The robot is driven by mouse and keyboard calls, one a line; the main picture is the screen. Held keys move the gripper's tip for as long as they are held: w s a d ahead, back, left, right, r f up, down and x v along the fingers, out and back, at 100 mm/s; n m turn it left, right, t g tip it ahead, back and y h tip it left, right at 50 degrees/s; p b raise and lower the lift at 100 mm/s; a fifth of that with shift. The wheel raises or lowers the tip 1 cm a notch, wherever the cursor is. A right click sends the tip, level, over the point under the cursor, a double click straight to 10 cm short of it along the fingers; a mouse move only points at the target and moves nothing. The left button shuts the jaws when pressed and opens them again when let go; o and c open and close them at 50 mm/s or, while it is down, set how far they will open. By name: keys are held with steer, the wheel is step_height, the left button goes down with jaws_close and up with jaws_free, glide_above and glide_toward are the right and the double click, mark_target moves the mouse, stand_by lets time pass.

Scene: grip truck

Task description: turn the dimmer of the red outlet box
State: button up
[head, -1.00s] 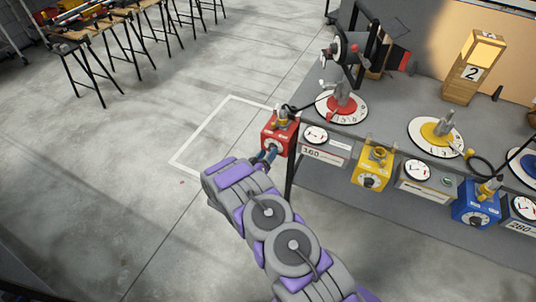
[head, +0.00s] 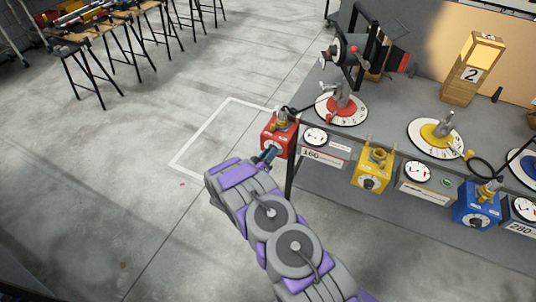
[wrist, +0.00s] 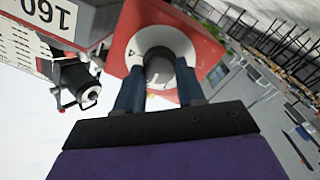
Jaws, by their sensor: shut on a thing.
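The red outlet box (head: 277,137) hangs at the left front corner of the grey table. In the wrist view its red face (wrist: 122,22) fills the upper middle, with a white round dial and a grey dimmer knob (wrist: 158,68). My gripper (wrist: 159,90) has its two blue fingers on either side of the knob, shut on it. In the head view my gripper (head: 268,155) reaches the front of the box from below, and the knob is hidden there.
A meter reading 160 (head: 324,150) sits right of the red box. A yellow box (head: 373,170) and a blue box (head: 477,207) hang farther along the table edge. A red round dial (head: 341,105) stands on the table above.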

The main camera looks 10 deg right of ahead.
steer(key=shift+a, duration=0.1)
steer(key=shift+c, duration=0.3)
steer(key=shift+r+m+y+p, duration=0.1)
steer(key=shift+m+y+p, duration=0.2)
steer(key=shift+m+p, duration=2.95)
steer(key=shift+m+b, duration=0.55)
steer(key=shift+m, duration=0.1)
steer(key=o, duration=1)
steer(key=shift+o, duration=0.2)
steer(key=p+v, duration=0.2)
steer(key=v, duration=1.5)
steer(key=shift+p, duration=0.35)
